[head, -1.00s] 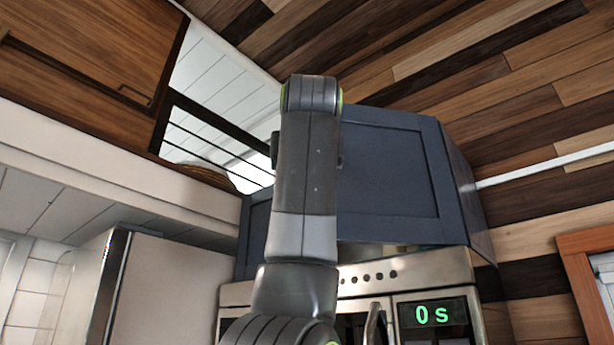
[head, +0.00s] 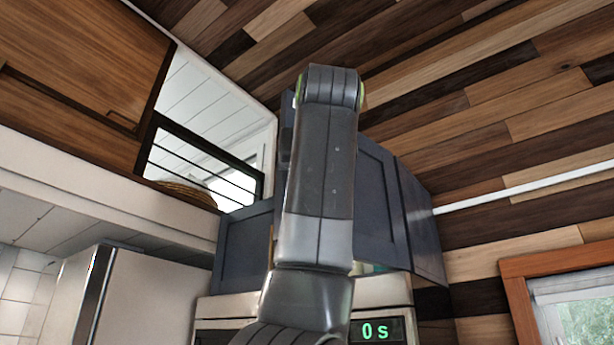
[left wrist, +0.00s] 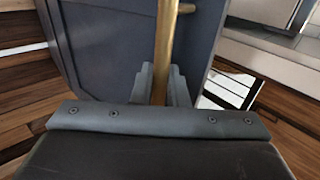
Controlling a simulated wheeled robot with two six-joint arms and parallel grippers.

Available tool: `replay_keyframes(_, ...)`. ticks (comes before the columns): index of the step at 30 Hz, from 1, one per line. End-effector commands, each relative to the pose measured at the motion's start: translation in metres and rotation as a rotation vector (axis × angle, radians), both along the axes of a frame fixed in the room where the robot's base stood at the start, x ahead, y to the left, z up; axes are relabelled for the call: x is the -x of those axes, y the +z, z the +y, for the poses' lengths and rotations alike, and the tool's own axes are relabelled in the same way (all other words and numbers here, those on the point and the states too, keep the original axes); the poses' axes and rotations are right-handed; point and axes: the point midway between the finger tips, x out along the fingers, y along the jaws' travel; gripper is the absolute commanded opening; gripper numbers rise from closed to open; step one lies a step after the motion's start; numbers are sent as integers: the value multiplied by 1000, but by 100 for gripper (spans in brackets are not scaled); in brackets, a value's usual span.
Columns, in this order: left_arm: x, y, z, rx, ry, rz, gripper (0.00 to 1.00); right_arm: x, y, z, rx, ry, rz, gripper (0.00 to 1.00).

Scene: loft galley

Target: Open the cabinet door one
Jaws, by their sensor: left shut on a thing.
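The dark blue-grey cabinet door (head: 378,200) hangs above the microwave in the head view. It stands partly open, its left side swung out from the cabinet. The door panel also fills the upper left of the left wrist view (left wrist: 110,50). Its brass bar handle (left wrist: 166,35) runs between my left gripper's fingers (left wrist: 163,85), which are shut on it. In the head view my left arm covers the handle, the gripper's fingers and part of the door. My right gripper is in neither view.
A closed neighbouring cabinet front (head: 240,250) is at the left of the door. The microwave display (head: 376,331) is below. A wooden cabinet (head: 85,60) is at upper left, a fridge (head: 140,300) at lower left, and a window (head: 575,310) at lower right.

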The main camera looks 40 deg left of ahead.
Motion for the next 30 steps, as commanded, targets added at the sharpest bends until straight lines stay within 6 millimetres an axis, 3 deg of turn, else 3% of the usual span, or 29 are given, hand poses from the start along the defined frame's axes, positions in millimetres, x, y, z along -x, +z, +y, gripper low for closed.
replay_keyframes(8,0,1,-1,-3,-2,-3,0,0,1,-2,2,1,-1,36)
replay_keyframes(9,0,1,-1,-3,-2,-3,17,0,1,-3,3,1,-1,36)
replay_keyframes(12,0,1,-1,-2,-2,-2,30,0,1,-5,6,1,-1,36)
replay_keyframes(23,3,0,-3,-2,-1,-2,31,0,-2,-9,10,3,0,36)
replay_keyframes(30,35,-2,-32,-3,-4,-4,31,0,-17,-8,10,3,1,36)
